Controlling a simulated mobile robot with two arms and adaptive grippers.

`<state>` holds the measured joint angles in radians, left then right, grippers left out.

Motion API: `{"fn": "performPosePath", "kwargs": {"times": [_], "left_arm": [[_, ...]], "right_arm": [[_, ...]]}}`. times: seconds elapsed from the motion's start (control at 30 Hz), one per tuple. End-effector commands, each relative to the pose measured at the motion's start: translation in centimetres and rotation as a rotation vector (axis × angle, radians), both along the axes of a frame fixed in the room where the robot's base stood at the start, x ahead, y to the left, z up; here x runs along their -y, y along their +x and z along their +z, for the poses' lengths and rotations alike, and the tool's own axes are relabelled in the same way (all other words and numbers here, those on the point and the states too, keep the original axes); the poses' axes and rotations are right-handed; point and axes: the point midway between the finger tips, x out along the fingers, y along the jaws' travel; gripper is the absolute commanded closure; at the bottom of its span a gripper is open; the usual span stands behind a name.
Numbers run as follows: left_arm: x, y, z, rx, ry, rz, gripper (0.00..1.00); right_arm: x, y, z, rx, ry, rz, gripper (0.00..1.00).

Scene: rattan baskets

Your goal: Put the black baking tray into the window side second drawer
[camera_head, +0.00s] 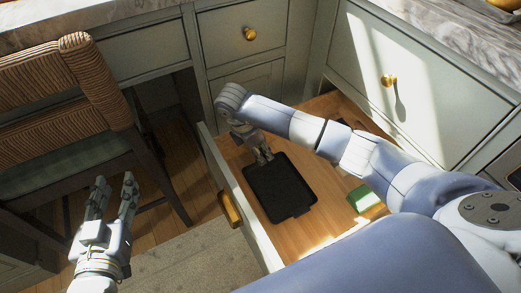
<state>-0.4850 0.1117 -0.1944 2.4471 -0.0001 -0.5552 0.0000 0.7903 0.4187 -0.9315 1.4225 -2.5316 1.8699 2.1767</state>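The black baking tray (279,190) lies flat inside an open drawer, on its wooden bottom. The drawer (239,187) is pulled out and has a pale front with a brass handle (229,209). My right gripper (265,158) reaches down at the tray's far edge, with its fingers at or touching the rim. Whether the fingers are closed on the rim cannot be made out. My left gripper (115,188) is over the floor to the left of the drawer, its fingers apart and empty.
A wicker chair (62,110) stands at the left. A green item (362,199) lies in the drawer right of the tray. Closed cabinet fronts with brass knobs (389,81) and marble counters (440,35) line the back and right. A grey rug (185,262) covers the floor in front.

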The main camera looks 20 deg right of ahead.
Motion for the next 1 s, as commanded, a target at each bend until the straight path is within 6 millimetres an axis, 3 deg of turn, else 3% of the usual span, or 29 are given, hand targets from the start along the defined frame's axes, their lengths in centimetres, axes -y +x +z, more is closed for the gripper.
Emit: {"fn": "performPosePath", "kwargs": {"times": [0.43, 0.67, 1.0], "left_arm": [[-0.1, -0.1, -0.4, -0.029, 0.007, 0.002, 0.61], [-1.0, -1.7, -3.8, -0.206, 0.050, 0.013, 0.61], [-2.8, -5.7, -8.7, -0.507, 0.120, 0.035, 0.61]], "right_arm": [[-0.2, 0.0, 0.6, 0.002, 0.001, 0.001, 0.62], [-0.9, 0.1, 3.1, 0.003, 0.000, 0.001, 0.62], [-2.3, 0.1, 7.5, 0.002, 0.000, 0.002, 0.62]]}}
